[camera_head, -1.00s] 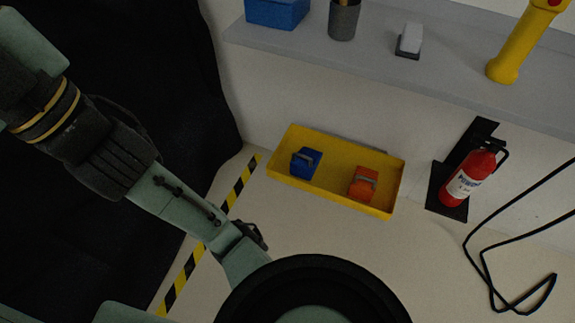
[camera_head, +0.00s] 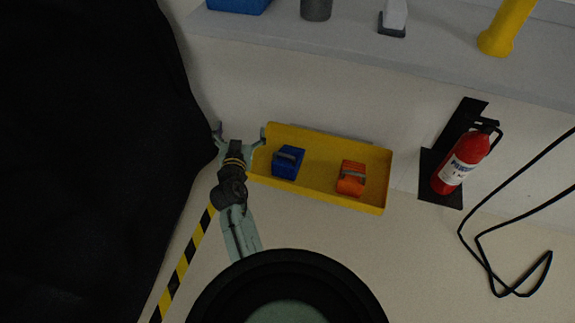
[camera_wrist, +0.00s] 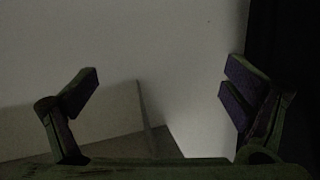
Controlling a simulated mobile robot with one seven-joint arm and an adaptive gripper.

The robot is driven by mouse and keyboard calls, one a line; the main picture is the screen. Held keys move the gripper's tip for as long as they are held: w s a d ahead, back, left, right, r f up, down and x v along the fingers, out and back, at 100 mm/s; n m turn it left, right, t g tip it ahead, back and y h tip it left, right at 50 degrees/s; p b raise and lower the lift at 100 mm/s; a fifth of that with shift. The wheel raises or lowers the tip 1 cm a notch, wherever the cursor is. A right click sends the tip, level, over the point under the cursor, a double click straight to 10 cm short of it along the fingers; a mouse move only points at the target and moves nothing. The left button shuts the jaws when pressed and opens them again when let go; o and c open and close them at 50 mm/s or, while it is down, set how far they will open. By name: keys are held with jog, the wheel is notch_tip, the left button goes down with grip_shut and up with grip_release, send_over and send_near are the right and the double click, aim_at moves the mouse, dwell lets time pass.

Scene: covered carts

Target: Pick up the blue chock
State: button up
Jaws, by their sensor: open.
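The blue chock (camera_head: 288,163) sits in the left part of the yellow tray (camera_head: 325,199), with a grey handle-like strip on it. My gripper (camera_head: 240,132) is at the tray's left end, left of the blue chock and apart from it. Its fingers are spread wide with nothing between them. In the wrist view my gripper (camera_wrist: 160,90) shows both fingers far apart, facing a pale wall. The blue chock is not visible in the wrist view.
An orange chock (camera_head: 351,179) lies in the tray's right part. A grey shelf (camera_head: 400,55) with several items runs above. A red fire extinguisher (camera_head: 464,160) is at right, near a black cable (camera_head: 510,288). A black drape (camera_head: 90,150) hangs close on the left.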

aim_at(286, 160)
jog(key=s+d+f+m+g+h, duration=0.1)
jog(key=s+d+f+g+h, duration=0.15)
jog(key=d+f, duration=0.4)
jog(key=s+d+f+m+g+h, duration=0.1)
jog(key=s+d+f+h, duration=0.2)
jog(key=f, duration=0.6)
jog(key=shift+y, duration=0.75)
jog(key=x, duration=0.5)
jog(key=shift+d, duration=0.3)
jog(key=shift+f+x, duration=0.2)
jog(key=shift+x, duration=2.7)
jog(key=shift+s+d, duration=0.1)
jog(key=shift+c, duration=0.4)
jog(key=c, duration=1.8)
jog(key=shift+r, duration=0.15)
jog(key=shift+c, duration=0.6)
